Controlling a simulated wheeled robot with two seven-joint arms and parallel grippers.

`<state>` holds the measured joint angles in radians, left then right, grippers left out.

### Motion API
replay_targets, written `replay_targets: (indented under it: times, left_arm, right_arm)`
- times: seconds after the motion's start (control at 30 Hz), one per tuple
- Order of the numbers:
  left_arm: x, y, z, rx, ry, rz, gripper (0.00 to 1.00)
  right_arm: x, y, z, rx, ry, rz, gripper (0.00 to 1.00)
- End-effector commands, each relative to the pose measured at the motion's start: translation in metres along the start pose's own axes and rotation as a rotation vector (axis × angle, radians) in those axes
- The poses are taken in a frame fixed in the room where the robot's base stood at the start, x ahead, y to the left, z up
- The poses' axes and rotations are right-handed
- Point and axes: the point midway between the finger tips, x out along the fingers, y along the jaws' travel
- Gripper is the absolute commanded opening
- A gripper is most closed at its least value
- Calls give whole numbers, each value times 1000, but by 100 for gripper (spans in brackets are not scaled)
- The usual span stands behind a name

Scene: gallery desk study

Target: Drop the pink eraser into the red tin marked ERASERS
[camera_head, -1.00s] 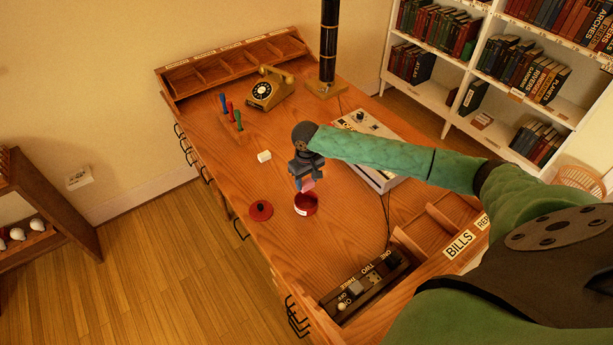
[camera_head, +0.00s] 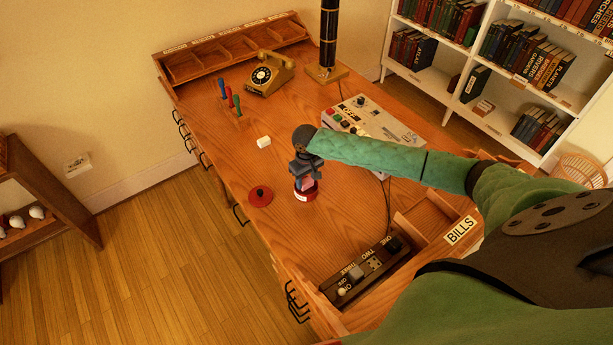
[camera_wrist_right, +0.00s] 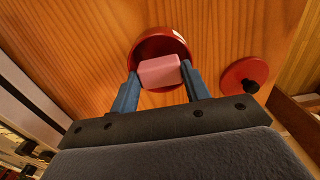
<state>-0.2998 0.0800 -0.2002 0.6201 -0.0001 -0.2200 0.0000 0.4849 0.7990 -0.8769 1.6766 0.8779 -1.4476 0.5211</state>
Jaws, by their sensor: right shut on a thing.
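The red tin (camera_head: 303,196) stands open on the desk with a white label on its front. Its lid, a red disc with a dark knob (camera_head: 260,195), lies on the desk to its left. My right gripper (camera_head: 305,178) is shut on the pink eraser (camera_wrist_right: 160,71) and holds it over the tin's mouth. In the right wrist view, the eraser sits between the blue fingertips, and the tin's rim (camera_wrist_right: 160,31) shows around and behind it. I cannot tell how far the eraser is below the rim. My left gripper is not in view.
A white block (camera_head: 264,142) lies on the desk behind the lid. A grey machine with buttons (camera_head: 372,121) stands right of my gripper.

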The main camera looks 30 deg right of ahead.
Motion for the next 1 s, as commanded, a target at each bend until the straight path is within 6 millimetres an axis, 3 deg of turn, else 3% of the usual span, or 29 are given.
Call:
replay_targets:
  times: [0.4,0.43,0.53,0.57,1.0]
  left_arm:
    - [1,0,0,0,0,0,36]
    - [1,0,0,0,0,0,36]
    - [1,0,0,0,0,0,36]
    - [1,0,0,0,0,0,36]
    - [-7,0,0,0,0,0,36]
  right_arm:
    - [4,0,0,0,0,0,24]
    - [4,0,0,0,0,0,50]
    - [3,0,0,0,0,0,70]
    - [3,0,0,0,0,0,72]
    - [-5,0,0,0,0,0,72]
